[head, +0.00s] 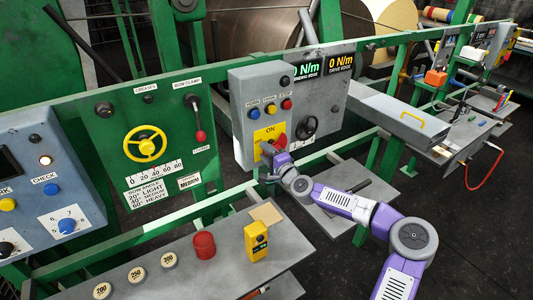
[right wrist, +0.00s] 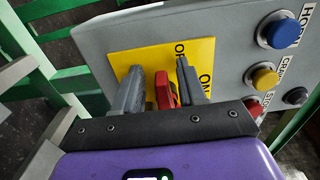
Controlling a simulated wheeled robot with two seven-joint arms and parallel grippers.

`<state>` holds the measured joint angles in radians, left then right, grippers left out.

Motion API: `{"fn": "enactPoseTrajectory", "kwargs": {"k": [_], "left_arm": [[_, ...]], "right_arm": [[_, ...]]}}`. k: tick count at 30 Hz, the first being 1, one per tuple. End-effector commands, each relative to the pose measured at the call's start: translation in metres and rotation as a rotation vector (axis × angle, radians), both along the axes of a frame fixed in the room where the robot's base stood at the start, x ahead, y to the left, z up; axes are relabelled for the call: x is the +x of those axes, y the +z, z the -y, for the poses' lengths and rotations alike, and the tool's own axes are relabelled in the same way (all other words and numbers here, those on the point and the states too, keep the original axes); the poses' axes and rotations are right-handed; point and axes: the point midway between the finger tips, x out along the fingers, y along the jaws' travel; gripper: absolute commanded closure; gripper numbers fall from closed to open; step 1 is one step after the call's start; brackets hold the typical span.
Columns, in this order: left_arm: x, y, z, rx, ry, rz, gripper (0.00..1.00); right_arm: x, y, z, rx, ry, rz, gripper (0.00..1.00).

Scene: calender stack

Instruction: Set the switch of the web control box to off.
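The web control box (head: 241,98) is a grey box on the green frame, with a yellow plate (head: 261,132) marked ON at its top. In the right wrist view the yellow plate (right wrist: 123,62) shows both OFF and ON. The red switch (right wrist: 163,88) sits on this plate. My right gripper (right wrist: 160,78) is at the switch, with one finger on each side of its red handle. A gap shows on the left; the right finger is close, and contact is unclear. In the head view my gripper (head: 270,152) partly covers the red switch (head: 280,142). My left gripper is out of view.
Blue, yellow and red buttons (head: 270,109) and a black knob (head: 308,127) are on the same box. Below is a grey shelf (head: 190,275) with a red cup (head: 204,245), a yellow device (head: 256,241) and several numbered discs. A green panel (head: 110,120) stands left.

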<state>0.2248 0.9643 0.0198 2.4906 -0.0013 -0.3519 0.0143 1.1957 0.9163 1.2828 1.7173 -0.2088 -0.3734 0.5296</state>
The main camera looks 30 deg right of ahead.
Motion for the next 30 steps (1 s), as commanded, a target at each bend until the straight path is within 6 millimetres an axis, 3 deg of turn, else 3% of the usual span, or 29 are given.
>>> {"fn": "enactPoseTrajectory", "kwargs": {"k": [11,21,30], "left_arm": [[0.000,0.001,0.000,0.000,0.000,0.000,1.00],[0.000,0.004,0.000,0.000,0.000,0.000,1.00],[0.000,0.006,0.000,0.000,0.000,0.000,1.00]], "right_arm": [[-0.007,0.001,0.002,0.000,-0.003,0.001,0.59],[-0.057,0.001,0.006,0.000,-0.003,-0.001,0.59],[-0.076,0.001,0.006,0.000,-0.001,0.001,0.59]]}}
